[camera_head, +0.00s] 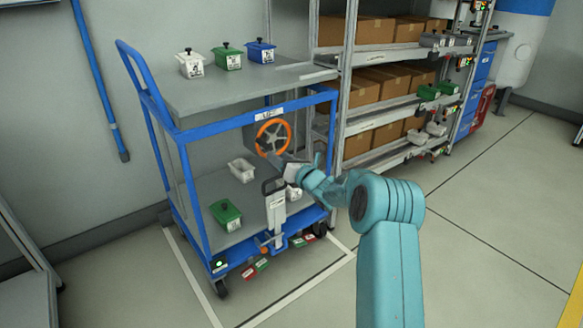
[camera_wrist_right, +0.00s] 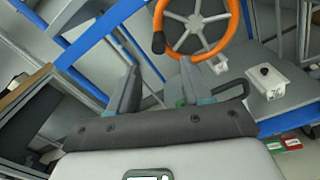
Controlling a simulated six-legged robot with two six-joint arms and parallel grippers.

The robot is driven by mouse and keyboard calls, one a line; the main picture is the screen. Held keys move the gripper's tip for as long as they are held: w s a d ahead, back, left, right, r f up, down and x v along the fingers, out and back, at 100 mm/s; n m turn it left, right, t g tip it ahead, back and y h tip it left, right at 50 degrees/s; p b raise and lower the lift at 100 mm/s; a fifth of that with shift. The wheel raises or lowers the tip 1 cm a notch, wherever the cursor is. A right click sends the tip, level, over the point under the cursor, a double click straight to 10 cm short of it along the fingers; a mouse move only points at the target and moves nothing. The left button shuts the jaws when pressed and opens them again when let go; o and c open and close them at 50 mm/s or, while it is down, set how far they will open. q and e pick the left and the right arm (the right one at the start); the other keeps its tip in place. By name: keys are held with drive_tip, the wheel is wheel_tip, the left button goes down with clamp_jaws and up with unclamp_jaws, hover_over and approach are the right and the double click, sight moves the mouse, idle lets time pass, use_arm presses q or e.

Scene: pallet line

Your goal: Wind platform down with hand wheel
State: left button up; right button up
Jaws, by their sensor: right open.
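An orange hand wheel (camera_head: 261,131) with grey spokes faces me under the top deck of a blue cart. It also shows at the top of the right wrist view (camera_wrist_right: 235,30), with a black handle knob (camera_wrist_right: 158,43) on its lower left rim. The grey platform (camera_head: 205,100) is the cart's top deck and carries white, green and blue lidded boxes. My right gripper (camera_head: 276,160) is just below the wheel in the head view. In the right wrist view its fingers (camera_wrist_right: 160,85) are apart and empty, with the knob beyond them. My left gripper is not in view.
The cart's lower deck (camera_head: 205,195) holds white and green boxes. A grey upright post (camera_head: 275,212) stands at its front, near my right forearm. A rack (camera_head: 345,100) with cartons stands right behind the cart.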

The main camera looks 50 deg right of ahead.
drive_tip(key=v, duration=0.5)
drive_tip(key=shift+s, duration=0.1)
